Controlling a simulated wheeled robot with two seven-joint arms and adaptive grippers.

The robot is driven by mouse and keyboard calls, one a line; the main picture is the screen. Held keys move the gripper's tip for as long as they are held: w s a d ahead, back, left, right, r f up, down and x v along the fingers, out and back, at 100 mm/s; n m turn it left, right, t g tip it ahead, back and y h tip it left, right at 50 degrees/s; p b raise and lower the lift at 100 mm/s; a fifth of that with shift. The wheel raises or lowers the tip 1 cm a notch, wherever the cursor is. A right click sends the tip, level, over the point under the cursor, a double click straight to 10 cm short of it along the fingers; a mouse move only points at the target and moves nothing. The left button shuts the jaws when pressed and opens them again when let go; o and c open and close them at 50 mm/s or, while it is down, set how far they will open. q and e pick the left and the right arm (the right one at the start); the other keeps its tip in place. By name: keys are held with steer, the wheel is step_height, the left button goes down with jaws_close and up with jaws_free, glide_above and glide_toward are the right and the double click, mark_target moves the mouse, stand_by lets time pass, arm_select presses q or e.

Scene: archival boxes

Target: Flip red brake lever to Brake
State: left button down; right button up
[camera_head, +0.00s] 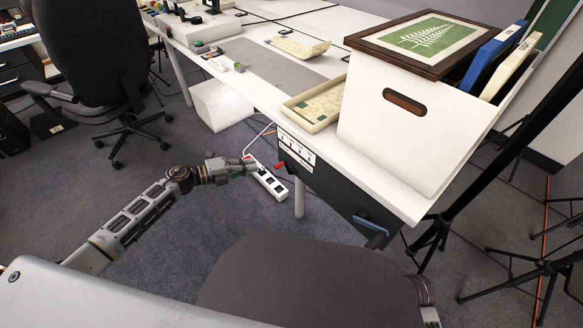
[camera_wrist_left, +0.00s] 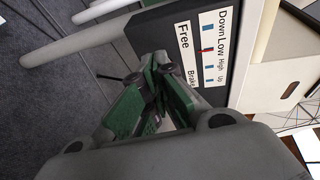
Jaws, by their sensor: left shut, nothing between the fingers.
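The red brake lever (camera_head: 279,165) sticks out from the left end of the dark control box (camera_head: 325,192) under the table's front edge. My left gripper (camera_head: 254,166) is shut and empty, just left of the lever in the head view, with a small gap seeming to lie between them. In the left wrist view, my shut green-padded fingers (camera_wrist_left: 165,98) are in front of the box. The label panel (camera_wrist_left: 208,55) there reads Free and Brake, with Down, Low, High and Up. The lever cannot be made out in that view; the fingers may hide it. My right gripper is not in view.
A white archival box (camera_head: 400,125) with a framed picture stands on the white table above the control box. A blue handle (camera_head: 372,226) sits at the box's right end. A white power strip (camera_head: 268,181) lies on the floor beyond my left gripper. A chair (camera_head: 95,55) stands far left.

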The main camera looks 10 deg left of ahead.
arm_select(q)
steer(key=shift+d+r+m, duration=0.2)
steer(key=shift+d+m, duration=0.1)
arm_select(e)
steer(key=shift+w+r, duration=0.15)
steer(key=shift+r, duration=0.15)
arm_select(q)
steer(key=shift+w+d, duration=0.1)
steer(key=shift+w, duration=0.05)
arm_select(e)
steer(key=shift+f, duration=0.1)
arm_select(q)
steer(key=shift+b+x, duration=1.5)
steer(key=shift+x, duration=2.4)
steer(key=shift+w+d+f, duration=0.15)
steer(key=shift+w+d, duration=0.05)
steer(key=shift+d, duration=0.25)
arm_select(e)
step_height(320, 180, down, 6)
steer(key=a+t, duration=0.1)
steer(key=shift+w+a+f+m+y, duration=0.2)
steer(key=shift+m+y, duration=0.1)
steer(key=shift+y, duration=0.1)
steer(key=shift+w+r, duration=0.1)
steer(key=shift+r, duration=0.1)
